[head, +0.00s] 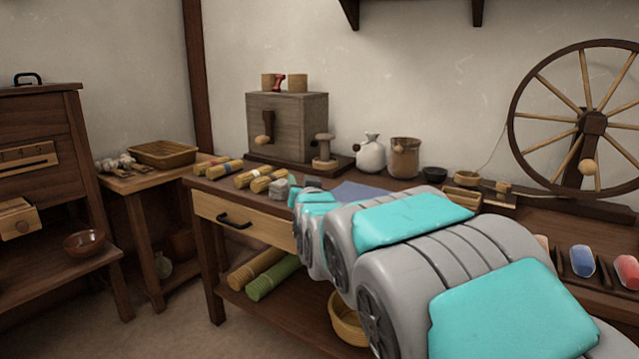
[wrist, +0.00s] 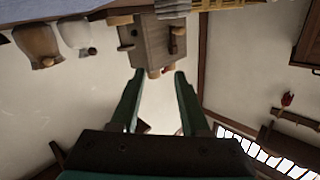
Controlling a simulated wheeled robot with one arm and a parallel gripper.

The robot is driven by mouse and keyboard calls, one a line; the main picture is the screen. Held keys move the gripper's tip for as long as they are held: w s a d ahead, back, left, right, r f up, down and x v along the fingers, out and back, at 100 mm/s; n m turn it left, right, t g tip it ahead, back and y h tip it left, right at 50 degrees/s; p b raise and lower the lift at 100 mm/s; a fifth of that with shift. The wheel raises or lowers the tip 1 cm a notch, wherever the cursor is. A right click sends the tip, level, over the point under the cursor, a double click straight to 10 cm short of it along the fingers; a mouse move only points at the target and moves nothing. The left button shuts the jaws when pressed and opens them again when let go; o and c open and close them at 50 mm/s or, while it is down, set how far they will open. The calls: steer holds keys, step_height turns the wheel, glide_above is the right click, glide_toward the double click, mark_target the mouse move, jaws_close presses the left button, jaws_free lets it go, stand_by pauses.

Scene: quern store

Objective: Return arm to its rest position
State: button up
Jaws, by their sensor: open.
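My arm, grey with turquoise pads, reaches from the lower right of the head view out over the wooden table (head: 215,185). Its far end is foreshortened there, and the fingers cannot be made out clearly. In the wrist view my gripper (wrist: 156,74) shows two dark green fingers spread apart with nothing between them. The wrist picture is upside down. Beyond the fingertips stands a grey wooden box (wrist: 148,45) with knobs, apart from them as far as I can tell. The same box (head: 300,122) stands at the back of the table in the head view.
Several straw bundles (head: 255,177) lie on the table's left part. A white jug (head: 370,153), a brown pot (head: 404,158) and a spinning wheel (head: 592,118) stand at the back. A side table (head: 125,182) and a cabinet (head: 35,115) are left. Floor shows at lower left.

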steer(key=s+d+f+g+h+p, duration=0.1)
steer(key=s+d+f+g+p, duration=0.1)
steer(key=s+d+f+g, duration=0.55)
steer(key=s+d+f+g+h+p, duration=0.15)
steer(key=s+d+f, duration=0.35)
steer(key=s, duration=0.6)
steer(key=s+d+f+g+p, duration=0.1)
steer(key=s+d+g, duration=0.1)
steer(key=s, duration=0.9)
steer(key=s+d+f+g+p, duration=0.1)
steer(key=s+g, duration=0.3)
steer(key=s, duration=0.7)
steer(key=s+d+f+g+p, duration=0.1)
steer(key=s+d+f+g, duration=0.2)
steer(key=s, duration=0.8)
steer(key=shift+s+d+g+h, duration=0.2)
steer(key=shift+d+g+h, duration=0.25)
steer(key=shift+g, duration=0.15)
